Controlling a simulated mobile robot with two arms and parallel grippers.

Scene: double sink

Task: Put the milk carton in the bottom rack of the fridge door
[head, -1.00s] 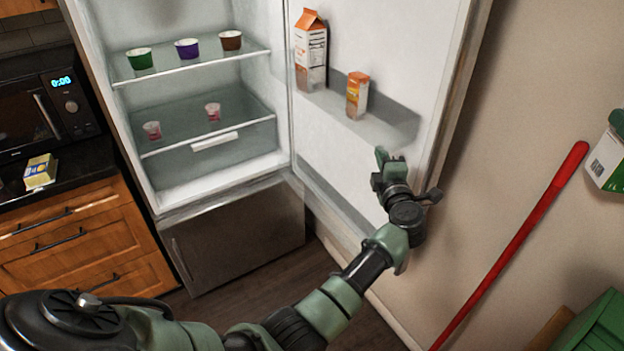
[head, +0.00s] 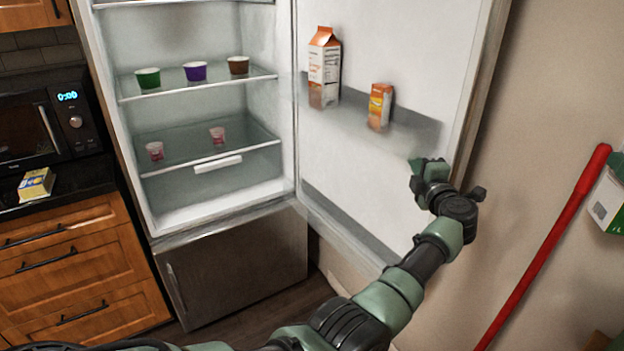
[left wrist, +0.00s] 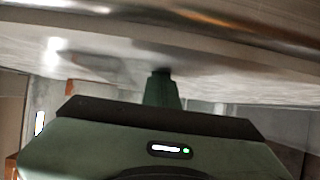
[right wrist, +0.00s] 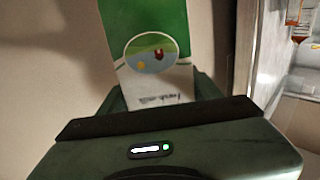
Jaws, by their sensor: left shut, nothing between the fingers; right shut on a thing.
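The milk carton (right wrist: 158,45), green and white with an oval farm picture, fills the space between the fingers of my right gripper (right wrist: 160,98) in the right wrist view. Part of a white and green carton, seemingly the same one, shows at the head view's right edge (head: 607,203). The fridge door (head: 425,55) stands open. Its bottom rack (head: 345,217) is a grey strip low on the door, partly hidden by my left arm. My left gripper (head: 428,172) is shut and empty near the door's outer edge.
The door's upper rack (head: 415,130) holds a tall orange-topped carton (head: 324,68) and a small orange carton (head: 380,106). Several cups stand on the fridge shelves (head: 205,83). A red pole (head: 545,245) leans by the wall at right. A microwave (head: 45,125) is at left.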

